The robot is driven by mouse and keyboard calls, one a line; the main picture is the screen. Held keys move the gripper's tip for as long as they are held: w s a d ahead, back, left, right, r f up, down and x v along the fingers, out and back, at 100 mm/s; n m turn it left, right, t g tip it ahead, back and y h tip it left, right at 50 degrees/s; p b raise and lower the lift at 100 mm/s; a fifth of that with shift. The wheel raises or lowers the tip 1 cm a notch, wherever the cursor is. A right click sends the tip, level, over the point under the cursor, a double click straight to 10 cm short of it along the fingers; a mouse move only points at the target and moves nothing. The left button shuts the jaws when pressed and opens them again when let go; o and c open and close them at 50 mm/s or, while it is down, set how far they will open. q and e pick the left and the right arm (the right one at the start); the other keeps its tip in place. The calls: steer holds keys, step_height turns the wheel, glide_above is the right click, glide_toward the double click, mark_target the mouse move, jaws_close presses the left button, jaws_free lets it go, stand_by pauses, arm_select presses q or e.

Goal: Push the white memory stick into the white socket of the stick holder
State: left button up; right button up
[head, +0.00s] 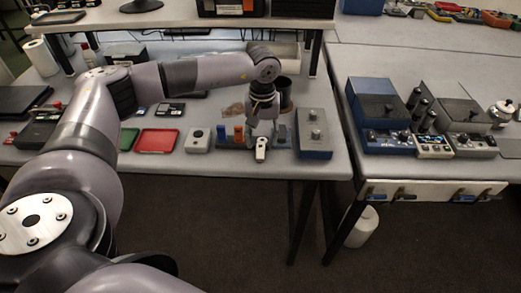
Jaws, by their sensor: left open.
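My left gripper (262,121) points down over the front part of the left table and is open. A small white piece, apparently the white memory stick (261,150), shows just below it near the table's front edge. I cannot tell whether the stick touches the fingers or the table. The stick holder (232,146) appears to be the low dark base here, with a blue stick (221,134) and an orange stick (239,134) standing upright to the left of the gripper. The white socket cannot be made out; the gripper hides part of this area. My right gripper is not in view.
A grey-blue box with knobs (314,135) stands close on the right. A white block with a dark button (198,139), a red tray (157,141) and a green tray (128,138) lie to the left. A dark cylinder (286,92) stands behind the gripper.

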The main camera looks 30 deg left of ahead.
mark_target(261, 151)
arm_select(q)
steer(key=f, duration=0.1)
steer(key=f+p, duration=0.1)
steer(key=f, duration=0.1)
steer(key=shift+s+a+f+p, duration=0.15)
steer(key=shift+s+f+p, duration=0.1)
steer(key=shift+f+p, duration=0.15)
steer(key=shift+f, duration=0.55)
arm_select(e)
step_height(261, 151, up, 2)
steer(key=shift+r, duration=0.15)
arm_select(q)
steer(key=shift+c, duration=0.2)
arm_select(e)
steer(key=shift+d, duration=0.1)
arm_select(q)
steer(key=c, duration=0.9)
steer(key=shift+r, duration=0.1)
steer(key=shift+c, duration=0.2)
step_height(261, 151, up, 20)
steer(key=b, duration=0.4)
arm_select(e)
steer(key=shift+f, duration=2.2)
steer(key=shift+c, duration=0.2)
